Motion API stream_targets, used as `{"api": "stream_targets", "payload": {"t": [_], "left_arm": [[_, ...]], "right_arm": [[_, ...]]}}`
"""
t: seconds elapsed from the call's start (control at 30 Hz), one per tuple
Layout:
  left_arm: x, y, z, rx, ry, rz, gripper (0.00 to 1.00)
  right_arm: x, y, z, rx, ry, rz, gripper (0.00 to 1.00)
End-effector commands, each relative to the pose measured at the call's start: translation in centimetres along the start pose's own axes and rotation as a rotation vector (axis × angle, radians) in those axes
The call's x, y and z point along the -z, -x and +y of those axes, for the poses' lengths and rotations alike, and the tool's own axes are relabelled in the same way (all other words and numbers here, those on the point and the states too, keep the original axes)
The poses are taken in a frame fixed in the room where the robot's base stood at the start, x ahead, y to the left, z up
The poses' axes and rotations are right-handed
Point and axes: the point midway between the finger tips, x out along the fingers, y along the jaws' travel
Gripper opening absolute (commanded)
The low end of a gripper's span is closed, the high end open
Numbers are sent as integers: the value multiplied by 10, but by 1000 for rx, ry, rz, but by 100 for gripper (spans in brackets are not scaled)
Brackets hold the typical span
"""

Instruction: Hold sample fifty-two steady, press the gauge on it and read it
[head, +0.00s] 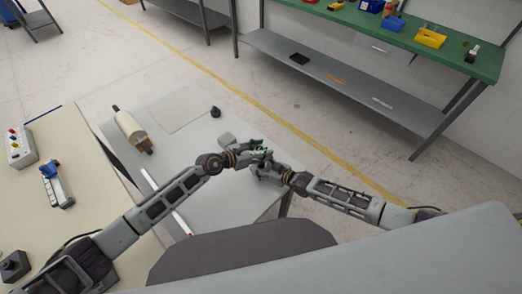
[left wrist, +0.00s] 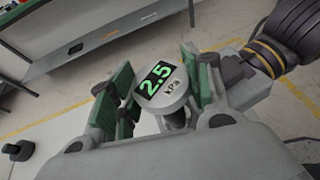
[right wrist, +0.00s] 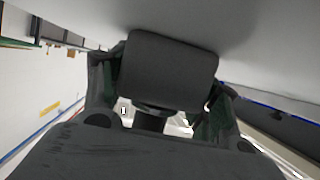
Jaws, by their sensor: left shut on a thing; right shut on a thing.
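The gauge (left wrist: 163,80) has a round grey head whose green digits read 2.5 kPa in the left wrist view. A dark stem runs below its head. My left gripper (head: 257,153) is shut on the gauge, which sits between its green-padded fingers (left wrist: 158,100). My right gripper (head: 268,166) meets it from the right and is shut on a dark, rounded block (right wrist: 168,72), seen between its fingers (right wrist: 158,108). The block looks like the sample, but no number shows on it. The contact between gauge and block is hidden.
Both grippers are above a grey table (head: 205,205). A cream table (head: 90,165) stands left.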

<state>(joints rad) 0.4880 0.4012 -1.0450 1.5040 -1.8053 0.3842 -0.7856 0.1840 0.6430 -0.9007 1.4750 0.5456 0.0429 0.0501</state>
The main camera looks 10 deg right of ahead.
Motion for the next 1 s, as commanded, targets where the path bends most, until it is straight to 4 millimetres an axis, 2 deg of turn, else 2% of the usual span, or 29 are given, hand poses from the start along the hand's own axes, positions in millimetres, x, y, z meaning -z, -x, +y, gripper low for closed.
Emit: {"api": "stream_targets", "payload": {"t": [1.0], "left_arm": [[7, -3, 0, 0, 0, 0, 10]], "right_arm": [[0, 0, 0, 1, 0, 1, 39]]}}
